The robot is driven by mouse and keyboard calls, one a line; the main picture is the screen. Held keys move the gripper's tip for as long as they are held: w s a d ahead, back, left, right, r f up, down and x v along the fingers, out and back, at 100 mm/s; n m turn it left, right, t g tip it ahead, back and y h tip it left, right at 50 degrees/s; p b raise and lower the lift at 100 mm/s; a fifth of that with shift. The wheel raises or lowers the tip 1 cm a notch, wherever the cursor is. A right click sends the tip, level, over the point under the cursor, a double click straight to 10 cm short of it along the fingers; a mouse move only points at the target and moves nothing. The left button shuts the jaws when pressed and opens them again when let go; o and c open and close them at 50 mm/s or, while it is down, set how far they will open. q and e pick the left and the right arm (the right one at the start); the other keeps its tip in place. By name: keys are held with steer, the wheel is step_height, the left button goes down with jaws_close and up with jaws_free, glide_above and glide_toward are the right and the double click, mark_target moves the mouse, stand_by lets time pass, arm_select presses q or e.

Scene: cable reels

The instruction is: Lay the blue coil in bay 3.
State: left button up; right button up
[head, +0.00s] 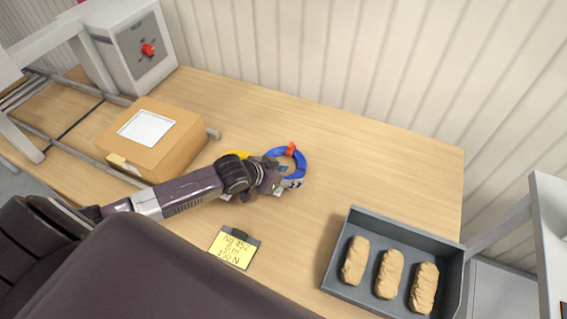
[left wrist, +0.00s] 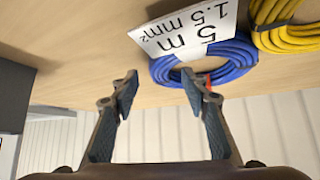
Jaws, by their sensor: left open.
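The blue coil (head: 300,160) lies on the wooden table near its middle, with a red clip (head: 291,149) on its far side. In the left wrist view the blue coil (left wrist: 236,65) has a white label card reading "5 m 1.5 mm²" (left wrist: 182,30) beside it, partly covering it. My left gripper (head: 287,187) is at the near side of the blue coil and hides part of it. Its fingers are apart and empty in the left wrist view (left wrist: 158,88), with one fingertip overlapping the coil's edge. No bay marked 3 can be made out. My right gripper is not seen.
A yellow coil (head: 236,154) lies left of the blue one, partly hidden by my arm. A cardboard box (head: 150,158) stands left. A grey tray (head: 342,240) with three tan lumps is at the front right. A yellow note (head: 231,251) lies in front. The table's back right is clear.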

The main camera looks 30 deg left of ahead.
arm_select(q)
steer(key=shift+x, duration=1.35)
steer(key=shift+d, duration=0.1)
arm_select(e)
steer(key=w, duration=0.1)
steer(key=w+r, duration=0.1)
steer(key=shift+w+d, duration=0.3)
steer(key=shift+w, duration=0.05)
arm_select(q)
steer(key=shift+c, duration=0.7)
steer(key=c, duration=0.5)
jaws_close()
steer(key=shift+w+r, duration=0.1)
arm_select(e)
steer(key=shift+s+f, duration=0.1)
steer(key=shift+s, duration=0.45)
